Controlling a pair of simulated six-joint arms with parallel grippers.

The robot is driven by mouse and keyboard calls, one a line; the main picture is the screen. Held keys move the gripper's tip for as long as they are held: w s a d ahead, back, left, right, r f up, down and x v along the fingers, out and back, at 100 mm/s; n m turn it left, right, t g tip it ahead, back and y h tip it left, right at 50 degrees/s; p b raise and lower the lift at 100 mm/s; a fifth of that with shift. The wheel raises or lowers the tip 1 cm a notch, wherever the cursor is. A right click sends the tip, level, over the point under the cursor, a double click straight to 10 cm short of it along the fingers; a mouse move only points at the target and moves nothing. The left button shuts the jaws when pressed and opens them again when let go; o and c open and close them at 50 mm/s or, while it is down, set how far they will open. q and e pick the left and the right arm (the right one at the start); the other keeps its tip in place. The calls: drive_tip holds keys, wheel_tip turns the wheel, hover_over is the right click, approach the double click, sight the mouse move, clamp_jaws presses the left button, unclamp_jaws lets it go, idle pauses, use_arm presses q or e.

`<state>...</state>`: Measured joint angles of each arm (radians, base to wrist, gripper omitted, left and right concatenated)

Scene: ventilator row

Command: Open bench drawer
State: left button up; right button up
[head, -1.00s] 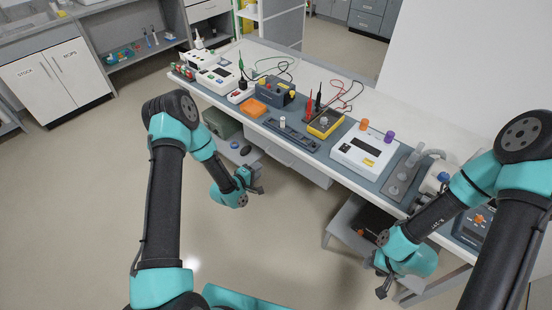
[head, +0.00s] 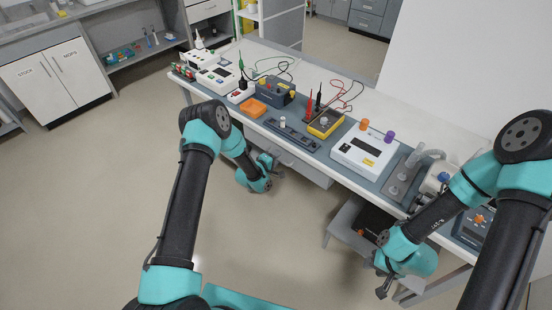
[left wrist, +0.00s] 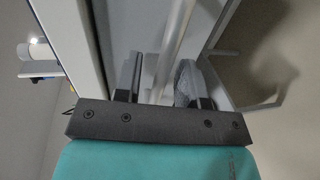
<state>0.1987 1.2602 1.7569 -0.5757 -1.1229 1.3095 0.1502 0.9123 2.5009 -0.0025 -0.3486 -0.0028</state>
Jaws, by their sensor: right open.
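The bench drawer (head: 309,172) has a pale front under the bench's near edge, with the bench top overhanging it. My left gripper (head: 276,158) is at the left part of the drawer front. In the left wrist view, my left gripper's (left wrist: 158,80) two dark fingers are spread apart. A pale handle bar (left wrist: 176,42) runs between them, in front of the grey drawer face (left wrist: 135,28); I cannot tell whether the fingers touch it. The drawer looks closed. My right gripper (head: 383,290) hangs low at the right, open, away from the drawer.
A grey stool-like unit (head: 343,226) stands below at the right. The floor (head: 90,200) in front is clear.

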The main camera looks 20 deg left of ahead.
use_arm(q)
drive_tip(key=shift+c, duration=0.2)
clamp_jaws()
drive_tip(key=shift+s, duration=0.15)
idle(0.3)
